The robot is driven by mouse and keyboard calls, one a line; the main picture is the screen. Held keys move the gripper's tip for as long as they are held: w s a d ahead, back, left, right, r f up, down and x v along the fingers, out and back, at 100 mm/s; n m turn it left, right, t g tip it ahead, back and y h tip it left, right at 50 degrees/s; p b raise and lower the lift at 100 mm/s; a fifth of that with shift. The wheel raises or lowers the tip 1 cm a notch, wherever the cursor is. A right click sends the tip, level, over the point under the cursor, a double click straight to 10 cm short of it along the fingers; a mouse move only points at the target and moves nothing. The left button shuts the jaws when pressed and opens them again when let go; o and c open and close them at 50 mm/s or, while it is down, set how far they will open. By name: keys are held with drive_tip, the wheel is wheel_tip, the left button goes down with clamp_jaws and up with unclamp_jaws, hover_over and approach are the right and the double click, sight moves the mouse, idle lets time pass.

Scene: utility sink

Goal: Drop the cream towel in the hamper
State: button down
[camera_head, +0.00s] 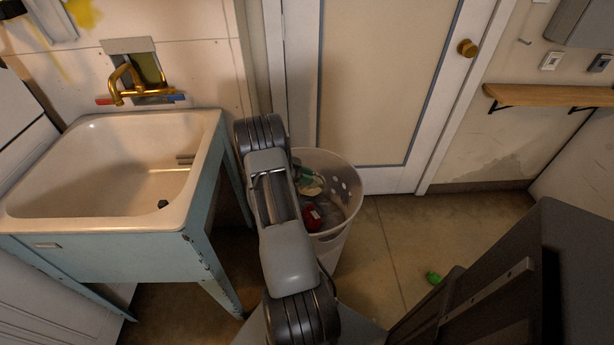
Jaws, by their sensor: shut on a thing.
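The hamper (347,187) is a pale, round basket with holes in its wall, standing on the floor in front of the door. My arm passes in front of its left side and hides part of it. My gripper (300,175) shows only in part, dark, just right of my arm at the hamper's mouth. It is shut on the cream towel (312,188), a small pale bundle seen within the outline of the hamper's opening. The fingertips are mostly hidden, and the towel's exact height against the rim cannot be told.
A red item (312,217) and greyish cloth lie in the hamper. A utility sink (110,215) on blue legs stands to the left. A wooden shelf (550,95) is on the right wall. Floor right of the hamper is clear.

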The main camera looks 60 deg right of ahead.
drive_tip(key=shift+r, duration=0.1)
drive_tip(key=c, duration=0.8)
unclamp_jaws()
drive_tip(key=shift+c, duration=0.2)
drive_tip(key=p+v, duration=0.1)
drive_tip(key=v, duration=1.1)
